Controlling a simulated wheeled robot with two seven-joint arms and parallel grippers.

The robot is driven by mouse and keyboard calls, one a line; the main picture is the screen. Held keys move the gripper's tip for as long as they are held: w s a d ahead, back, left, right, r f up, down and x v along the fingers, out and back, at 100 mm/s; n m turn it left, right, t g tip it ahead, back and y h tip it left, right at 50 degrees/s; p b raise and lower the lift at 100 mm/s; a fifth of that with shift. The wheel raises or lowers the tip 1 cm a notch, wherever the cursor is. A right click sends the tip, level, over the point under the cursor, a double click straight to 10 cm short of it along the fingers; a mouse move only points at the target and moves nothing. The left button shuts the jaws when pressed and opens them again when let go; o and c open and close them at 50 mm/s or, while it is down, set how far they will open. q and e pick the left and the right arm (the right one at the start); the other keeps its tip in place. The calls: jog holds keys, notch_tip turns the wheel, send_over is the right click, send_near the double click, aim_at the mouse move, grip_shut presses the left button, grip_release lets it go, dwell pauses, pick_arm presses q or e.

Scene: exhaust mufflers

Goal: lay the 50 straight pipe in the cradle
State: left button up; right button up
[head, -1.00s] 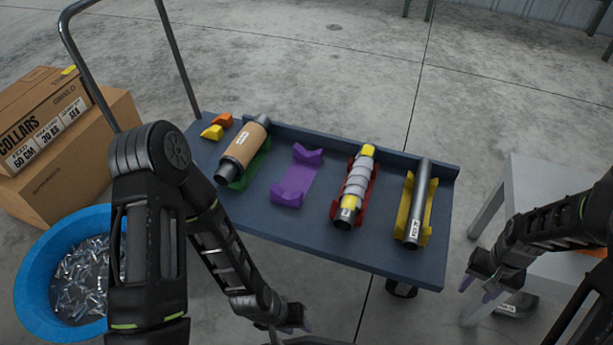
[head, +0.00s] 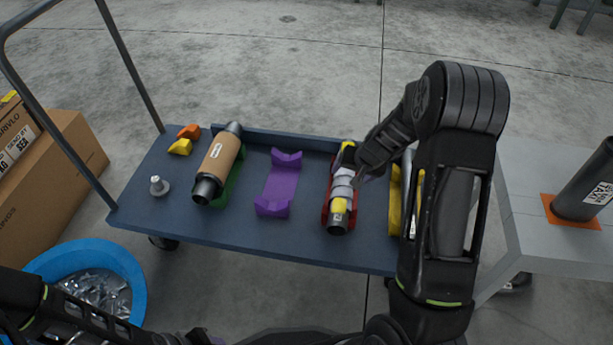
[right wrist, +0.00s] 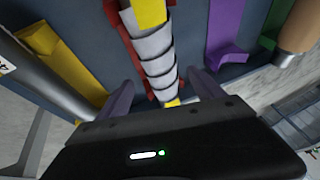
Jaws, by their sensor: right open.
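Plain grey straight pipe (head: 407,185) lies along the yellow cradle (head: 394,200) at the cart's right end, largely hidden by my right arm. The pipe also shows at left in the right wrist view (right wrist: 45,82); I cannot read its size. A ribbed grey pipe with yellow ends (head: 338,207) lies in the red cradle (head: 326,202). My right gripper (head: 352,168) is open over this ribbed pipe; in the right wrist view its fingers (right wrist: 162,84) are on either side of it. The purple cradle (head: 280,186) is empty. My left gripper (head: 200,337) is barely visible at the bottom edge.
A brown-wrapped muffler (head: 217,165) rests in a green cradle (head: 231,186). A small metal part (head: 159,186) and orange and yellow blocks (head: 181,147) are at the cart's left. A dark canister (head: 584,190) stands on the grey table (head: 530,185). A blue tub (head: 130,275) is lower left.

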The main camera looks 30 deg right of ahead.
aim_at(348, 179)
jog(key=shift+b+x, duration=0.6)
jog(key=shift+x, duration=0.7)
jog(key=b+x, duration=0.3)
jog(key=x, duration=0.2)
jog(key=shift+s+d+f, duration=0.1)
jog(key=shift+f, duration=0.1)
jog(key=shift+r, duration=0.1)
jog(key=shift+c, duration=0.6)
grip_shut()
